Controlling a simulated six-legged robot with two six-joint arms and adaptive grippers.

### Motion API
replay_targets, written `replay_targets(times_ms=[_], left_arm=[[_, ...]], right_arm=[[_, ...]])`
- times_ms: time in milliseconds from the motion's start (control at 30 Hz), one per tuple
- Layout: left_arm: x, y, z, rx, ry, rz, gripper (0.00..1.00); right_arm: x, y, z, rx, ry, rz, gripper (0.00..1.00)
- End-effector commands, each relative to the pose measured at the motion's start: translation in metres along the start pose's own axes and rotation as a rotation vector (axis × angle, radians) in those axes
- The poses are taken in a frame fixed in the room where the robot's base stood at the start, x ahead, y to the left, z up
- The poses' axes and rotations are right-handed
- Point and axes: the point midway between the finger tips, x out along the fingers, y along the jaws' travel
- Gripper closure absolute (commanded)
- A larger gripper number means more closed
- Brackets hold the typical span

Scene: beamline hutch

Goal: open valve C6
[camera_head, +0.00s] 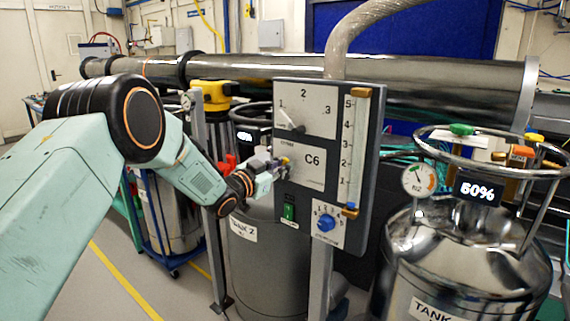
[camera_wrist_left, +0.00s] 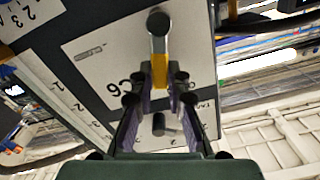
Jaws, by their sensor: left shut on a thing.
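The valve C6 plate (camera_head: 308,163) is a white label on the dark upright panel, marked C6. The valve's handle (camera_wrist_left: 159,45) stands in front of this plate in the left wrist view, grey with a dark round end and a yellow part. My left gripper (camera_head: 279,167) reaches the left side of the C6 plate from the left. In the left wrist view my left gripper (camera_wrist_left: 159,88) has its fingers on both sides of the handle's yellow part and is shut on it. The fingers hide part of the handle. My right gripper is not in view.
The panel also carries a pointer dial (camera_head: 291,121) marked 1 to 3 above, a vertical scale (camera_head: 352,150) at right, a green switch (camera_head: 289,212) and a blue knob (camera_head: 326,223) below. A steel tank (camera_head: 465,255) with a 50% display stands close at right.

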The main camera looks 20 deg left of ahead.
Motion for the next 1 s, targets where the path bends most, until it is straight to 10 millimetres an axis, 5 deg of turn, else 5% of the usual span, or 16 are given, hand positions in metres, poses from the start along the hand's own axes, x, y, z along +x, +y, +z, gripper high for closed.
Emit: replay_targets(times_ms=[400,1000], left_arm=[[0.001,-0.014,-0.002,-0.228,0.005,-0.002,1.0],[0.001,-0.016,0.0,-0.28,0.006,-0.001,1.0]], right_arm=[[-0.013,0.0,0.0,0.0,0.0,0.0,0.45],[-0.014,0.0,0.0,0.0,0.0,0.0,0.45]])
